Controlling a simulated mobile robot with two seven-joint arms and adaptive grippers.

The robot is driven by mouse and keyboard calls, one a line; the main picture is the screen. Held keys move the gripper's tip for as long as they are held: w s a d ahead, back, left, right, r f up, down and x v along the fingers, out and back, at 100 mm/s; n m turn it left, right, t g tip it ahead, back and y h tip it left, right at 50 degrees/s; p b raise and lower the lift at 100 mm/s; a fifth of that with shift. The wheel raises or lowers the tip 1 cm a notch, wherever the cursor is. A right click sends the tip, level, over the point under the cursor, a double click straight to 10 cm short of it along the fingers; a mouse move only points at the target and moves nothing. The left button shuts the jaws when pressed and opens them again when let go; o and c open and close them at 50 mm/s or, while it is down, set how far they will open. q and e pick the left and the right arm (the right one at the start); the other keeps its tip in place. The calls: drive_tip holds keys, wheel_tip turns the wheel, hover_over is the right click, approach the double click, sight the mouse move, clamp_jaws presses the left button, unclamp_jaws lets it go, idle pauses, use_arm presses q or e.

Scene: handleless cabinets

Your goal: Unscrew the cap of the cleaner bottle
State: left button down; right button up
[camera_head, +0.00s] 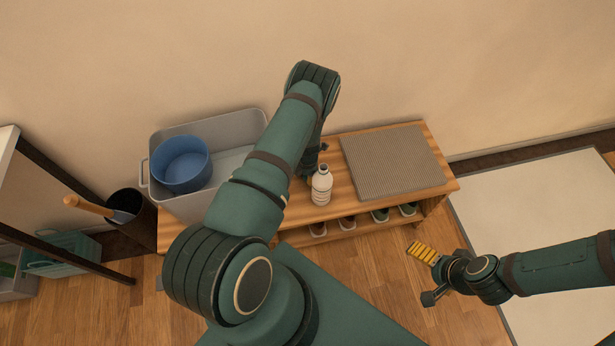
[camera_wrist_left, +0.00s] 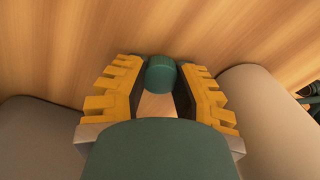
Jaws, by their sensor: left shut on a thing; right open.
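The white bottle (camera_head: 321,188) stands upright on the wooden bench, just in front of my left wrist. Its top looks pale in the head view, with no green on it. In the left wrist view a round, ridged green cap (camera_wrist_left: 161,73) sits between the yellow fingertips of my left gripper (camera_wrist_left: 160,82), which is shut on it. The left fingers are mostly hidden behind the arm in the head view.
A grey bin (camera_head: 250,126) holding a blue pot (camera_head: 181,164) stands on the bench's left. A ribbed mat (camera_head: 392,162) covers the right part of the bench (camera_head: 345,211). Shoes (camera_head: 380,215) sit below. A dark bucket (camera_head: 136,215) stands left.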

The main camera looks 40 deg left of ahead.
use_arm(q)
drive_tip(key=shift+f, duration=0.15)
drive_tip(key=c, duration=0.8)
unclamp_jaws()
wheel_tip(320, 180, up, 12)
drive_tip(key=p, duration=0.3)
